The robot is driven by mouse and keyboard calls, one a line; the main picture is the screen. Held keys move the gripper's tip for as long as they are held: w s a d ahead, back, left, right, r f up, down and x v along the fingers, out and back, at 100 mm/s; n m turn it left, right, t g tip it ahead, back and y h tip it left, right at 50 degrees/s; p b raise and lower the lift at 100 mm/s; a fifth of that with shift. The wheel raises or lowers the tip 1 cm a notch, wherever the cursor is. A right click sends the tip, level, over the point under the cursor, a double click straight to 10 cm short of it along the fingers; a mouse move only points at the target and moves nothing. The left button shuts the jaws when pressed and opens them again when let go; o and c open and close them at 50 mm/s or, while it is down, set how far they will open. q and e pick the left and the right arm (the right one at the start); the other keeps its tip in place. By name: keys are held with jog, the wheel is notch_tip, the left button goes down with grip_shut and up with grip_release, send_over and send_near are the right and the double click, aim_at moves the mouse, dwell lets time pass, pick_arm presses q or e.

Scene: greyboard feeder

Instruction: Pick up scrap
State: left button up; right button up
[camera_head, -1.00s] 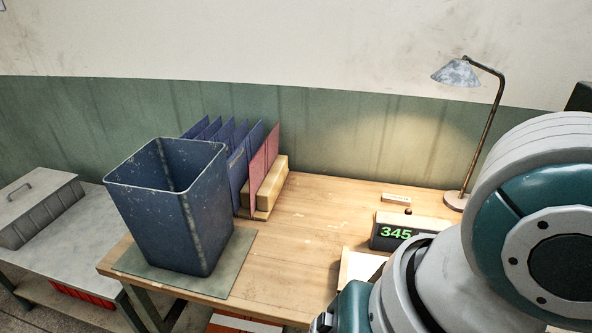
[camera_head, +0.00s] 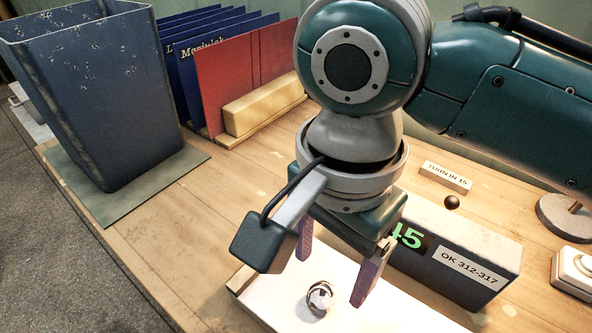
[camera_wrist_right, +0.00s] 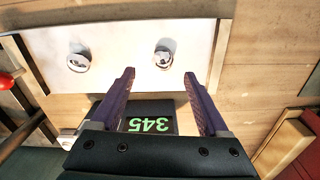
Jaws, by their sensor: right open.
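The second scrap is not visible in the head view. My left gripper is not in view.
A dark blue bin (camera_head: 95,95) stands on a green mat at the left. A rack holds blue folders and a red one (camera_head: 240,75). A display box (camera_head: 455,255) stands right of the gripper. Bare tabletop (camera_head: 215,215) lies between mat and white surface.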

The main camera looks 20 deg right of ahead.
aim_at(323, 293)
notch_tip(323, 293, down, 2)
jog(key=shift+a, duration=0.1)
jog(key=f+b, duration=0.2)
jog(key=f, duration=0.3)
jog(key=shift+w, duration=0.2)
jog(key=shift+c, duration=0.3)
jog(key=c, duration=0.4)
grip_shut()
